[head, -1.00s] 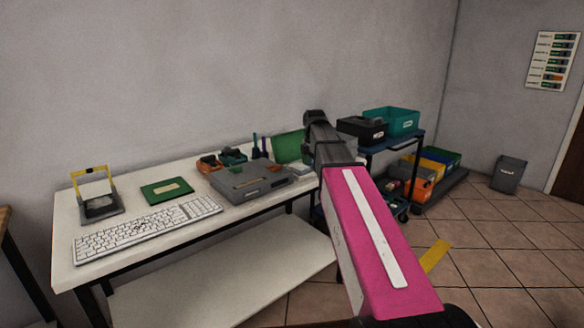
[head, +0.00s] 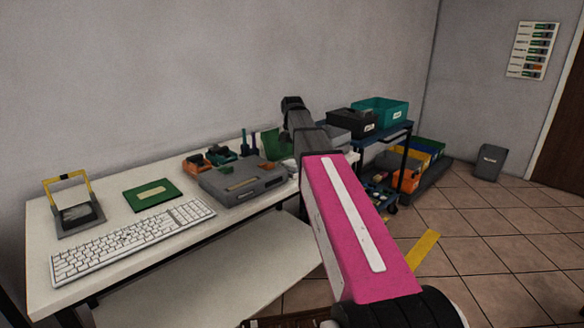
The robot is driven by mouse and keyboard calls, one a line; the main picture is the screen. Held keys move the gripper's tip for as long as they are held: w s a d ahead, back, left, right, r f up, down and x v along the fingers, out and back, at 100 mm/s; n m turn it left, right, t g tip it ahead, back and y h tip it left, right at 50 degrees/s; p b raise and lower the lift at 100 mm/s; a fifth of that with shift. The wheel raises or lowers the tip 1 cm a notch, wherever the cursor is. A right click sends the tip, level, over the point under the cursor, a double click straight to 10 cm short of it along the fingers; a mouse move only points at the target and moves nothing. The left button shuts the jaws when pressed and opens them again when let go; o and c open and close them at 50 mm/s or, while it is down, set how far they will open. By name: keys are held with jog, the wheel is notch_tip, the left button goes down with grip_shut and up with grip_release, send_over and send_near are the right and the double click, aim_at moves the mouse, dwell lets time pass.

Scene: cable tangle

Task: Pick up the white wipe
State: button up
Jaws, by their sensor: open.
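I cannot make out the white wipe for certain. A small pale patch (head: 291,166) shows at the right end of the white workbench (head: 210,262), just left of my arm and partly hidden by it; I cannot tell what it is. My arm, with its pink link, rises across the middle of the head view and covers part of the bench's right end. My gripper is not visible.
On the bench are a white keyboard (head: 132,240), a green board (head: 152,195), a yellow-framed stand (head: 75,208) and a grey device (head: 240,182). A cart (head: 385,150) with bins stands behind my arm. A waste bin (head: 489,162) stands farther right. Tiled floor is open at right.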

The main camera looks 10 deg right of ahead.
aim_at(292, 163)
jog(key=shift+f, duration=2.8)
jog(key=c, duration=0.6)
